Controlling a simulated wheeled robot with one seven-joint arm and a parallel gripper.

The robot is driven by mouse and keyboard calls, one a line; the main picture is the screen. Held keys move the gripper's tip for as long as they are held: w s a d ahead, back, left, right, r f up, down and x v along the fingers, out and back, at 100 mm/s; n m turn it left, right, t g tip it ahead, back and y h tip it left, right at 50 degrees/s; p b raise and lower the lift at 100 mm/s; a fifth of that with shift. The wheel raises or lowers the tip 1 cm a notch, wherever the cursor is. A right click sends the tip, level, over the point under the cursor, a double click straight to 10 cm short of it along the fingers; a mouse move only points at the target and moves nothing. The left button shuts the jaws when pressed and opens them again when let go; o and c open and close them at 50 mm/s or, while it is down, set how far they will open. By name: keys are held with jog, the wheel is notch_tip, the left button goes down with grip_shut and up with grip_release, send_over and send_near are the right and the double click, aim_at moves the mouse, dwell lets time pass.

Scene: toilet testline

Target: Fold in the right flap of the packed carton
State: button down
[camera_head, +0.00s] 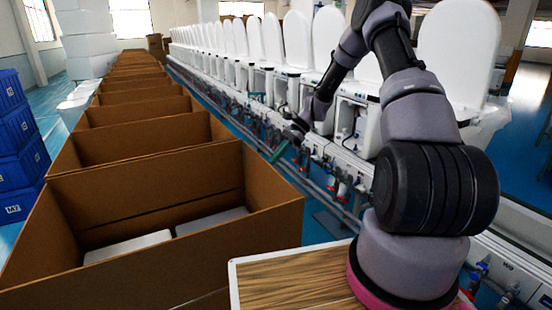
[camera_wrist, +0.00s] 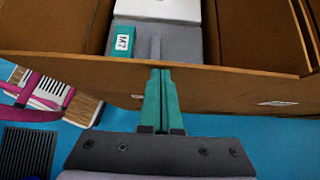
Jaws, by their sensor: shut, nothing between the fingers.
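The packed carton (camera_head: 150,195) is the nearest brown box in the head view, open on top, with pale flat items (camera_head: 128,247) inside. Its right flap (camera_head: 275,222) stands upright along the right side. In the wrist view the flap (camera_wrist: 215,86) runs across the picture as a brown panel. My gripper (camera_head: 276,153) is out to the right of the cartons in the head view. In the wrist view its teal fingers (camera_wrist: 161,72) are shut and empty, overlapping the flap's upper edge. I cannot tell whether they touch it. Beyond the flap lie grey and white contents (camera_wrist: 180,42).
More open cartons (camera_head: 145,142) recede behind the packed one. A line of white toilets (camera_head: 297,40) on a conveyor with pipes runs along the right. Blue crates (camera_head: 20,150) stand at the left. Blue floor (camera_wrist: 210,118) shows beside the flap.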

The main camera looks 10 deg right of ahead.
jog(key=shift+s+a+r, duration=0.1)
jog(key=shift+s+a, duration=0.05)
jog(key=shift+a, duration=0.3)
jog(key=s+a+f+t+h, duration=0.1)
jog(key=s+a+h, duration=0.15)
jog(key=a, duration=0.25)
jog(key=s+a+f+t+h, duration=0.1)
jog(key=a+f+h, duration=0.15)
jog(key=a, duration=0.35)
jog(key=s+a+f+h, duration=0.1)
jog(key=a+h, duration=0.2)
jog(key=a, duration=0.2)
jog(key=shift+s+a+f+t+h, duration=0.5)
jog(key=shift+a+f+h, duration=1.05)
jog(key=shift+f, duration=1.25)
jog(key=shift+s+a+f+t+h, duration=0.5)
jog(key=shift+a+f+h, duration=1.05)
jog(key=shift+f, duration=1.3)
jog(key=shift+s+a+f+t+h, duration=0.5)
jog(key=shift+a+f+h, duration=0.6)
jog(key=shift+a+f, duration=1.3)
jog(key=shift+s+d+f, duration=0.1)
jog(key=shift+d+f, duration=0.4)
